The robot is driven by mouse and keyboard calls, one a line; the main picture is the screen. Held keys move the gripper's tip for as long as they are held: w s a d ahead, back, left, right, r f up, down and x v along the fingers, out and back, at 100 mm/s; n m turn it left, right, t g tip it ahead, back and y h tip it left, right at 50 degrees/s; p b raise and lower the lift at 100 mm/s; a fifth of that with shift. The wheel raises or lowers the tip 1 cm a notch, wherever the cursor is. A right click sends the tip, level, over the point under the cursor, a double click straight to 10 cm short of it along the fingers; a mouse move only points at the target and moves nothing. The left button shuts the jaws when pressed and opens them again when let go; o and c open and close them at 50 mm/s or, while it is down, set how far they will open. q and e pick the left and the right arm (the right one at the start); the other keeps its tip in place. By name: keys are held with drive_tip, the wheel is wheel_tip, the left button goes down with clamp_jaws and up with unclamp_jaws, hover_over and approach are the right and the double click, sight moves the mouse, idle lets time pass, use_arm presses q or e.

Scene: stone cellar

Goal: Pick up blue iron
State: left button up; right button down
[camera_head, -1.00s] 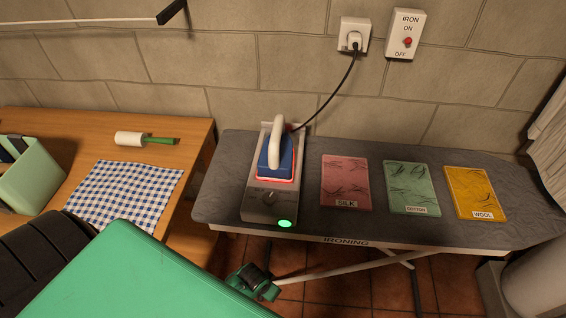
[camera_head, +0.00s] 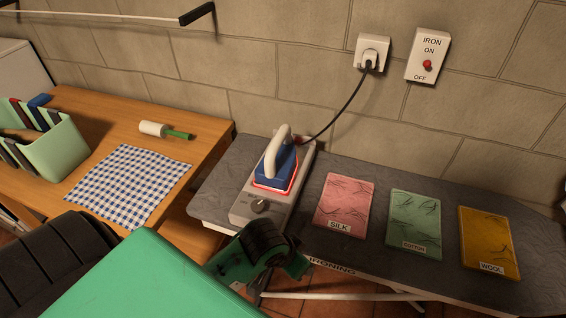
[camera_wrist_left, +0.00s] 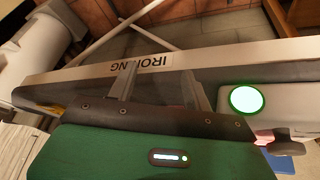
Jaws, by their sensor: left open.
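The blue iron (camera_head: 278,168), with a pale handle and a red lower edge, rests on its grey stand (camera_head: 242,211) at the left part of the ironing board. A cord runs behind it to the wall socket. My left gripper (camera_head: 270,250) is low at the board's front edge, in front of the stand, apart from the iron. That view also shows the stand's lit green lamp (camera_wrist_left: 246,99). My right gripper is not in view.
Silk (camera_head: 345,203), cotton (camera_head: 414,222) and wool (camera_head: 488,243) pads lie on the grey ironing board (camera_head: 340,168), right of the iron. A wooden table (camera_head: 95,112) on the left holds a checked cloth (camera_head: 130,183), a roller (camera_head: 163,130) and a green holder (camera_head: 55,150). An iron switch (camera_head: 427,58) is on the wall.

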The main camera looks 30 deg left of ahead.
use_arm(q)
drive_tip(key=shift+m, duration=0.4)
drive_tip(key=w+r, duration=0.2)
drive_tip(key=w+d+r, duration=0.1)
drive_tip(key=w, duration=0.1)
drive_tip(key=w+r, duration=0.2)
drive_tip(key=shift+w+d+r, duration=0.25)
drive_tip(key=shift+w+r, duration=0.05)
drive_tip(key=shift+r, duration=0.05)
drive_tip(key=w+a+r, duration=0.2)
drive_tip(key=w+r, duration=0.3)
drive_tip(key=n+y, duration=0.5)
drive_tip(key=n, duration=0.1)
approach(279, 138)
drive_tip(key=shift+g, duration=0.4)
drive_tip(key=x, duration=0.3)
drive_tip(key=p+x, duration=0.1)
drive_tip(key=x, duration=0.2)
drive_tip(key=shift+w+f, duration=0.15)
drive_tip(key=shift+w, duration=0.15)
drive_tip(key=p+x, duration=0.1)
drive_tip(key=x, duration=0.4)
drive_tip(key=shift+w+a, duration=0.1)
drive_tip(key=shift+a, duration=0.05)
drive_tip(key=shift+w, duration=0.1)
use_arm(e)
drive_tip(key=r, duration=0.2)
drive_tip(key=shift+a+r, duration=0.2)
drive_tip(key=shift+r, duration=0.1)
